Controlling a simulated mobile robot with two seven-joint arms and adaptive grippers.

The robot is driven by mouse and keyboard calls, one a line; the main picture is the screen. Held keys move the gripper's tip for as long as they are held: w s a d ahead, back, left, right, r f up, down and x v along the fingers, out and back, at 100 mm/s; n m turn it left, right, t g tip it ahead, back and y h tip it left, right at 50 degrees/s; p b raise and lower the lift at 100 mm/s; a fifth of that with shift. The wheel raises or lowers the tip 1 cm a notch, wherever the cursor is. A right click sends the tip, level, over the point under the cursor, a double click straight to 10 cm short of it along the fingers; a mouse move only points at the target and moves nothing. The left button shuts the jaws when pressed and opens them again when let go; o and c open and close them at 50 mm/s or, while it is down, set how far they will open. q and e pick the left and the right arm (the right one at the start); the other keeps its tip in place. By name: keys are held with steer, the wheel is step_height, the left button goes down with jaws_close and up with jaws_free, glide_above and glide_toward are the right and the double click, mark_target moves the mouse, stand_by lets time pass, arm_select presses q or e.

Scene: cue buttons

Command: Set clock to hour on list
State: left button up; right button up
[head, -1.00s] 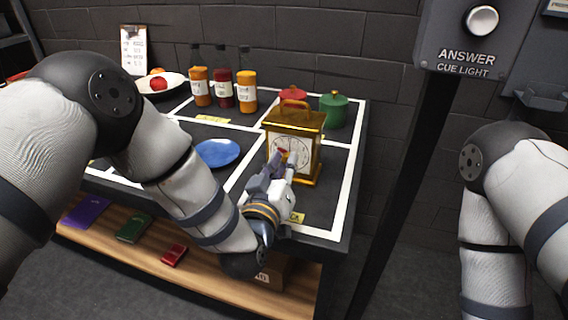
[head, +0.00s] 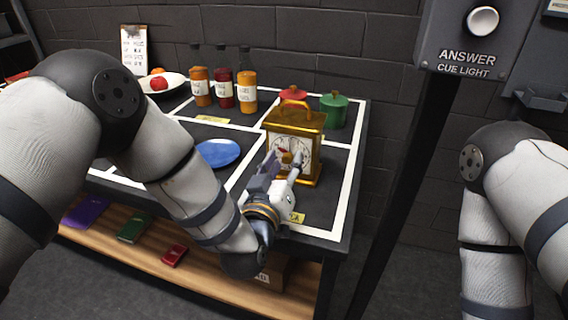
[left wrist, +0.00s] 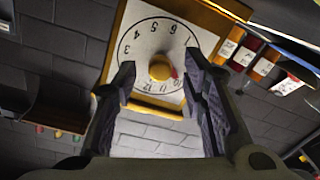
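The clock (head: 293,146) is a gold box with a white dial and a top handle, upright at the table's right front. In the left wrist view its dial (left wrist: 140,50) appears turned over, with a yellow centre knob (left wrist: 161,68). A red pointer (left wrist: 174,72) sits beside the knob, toward the 9–10 side as far as I can tell. My left gripper (head: 280,163) is open in front of the dial; its fingers (left wrist: 160,85) are apart, with the knob seen between them. The list (head: 133,50) is on a clipboard against the wall; its writing is too small to read. My right gripper is out of view.
A blue plate (head: 217,153) lies left of the clock. Red (head: 292,95) and green (head: 333,110) pots stand behind it. Several bottles (head: 222,90) and a fruit bowl (head: 165,84) are farther back. The answer cue light post (head: 405,150) stands right of the table.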

arm_select(q)
steer(key=v, duration=1.2)
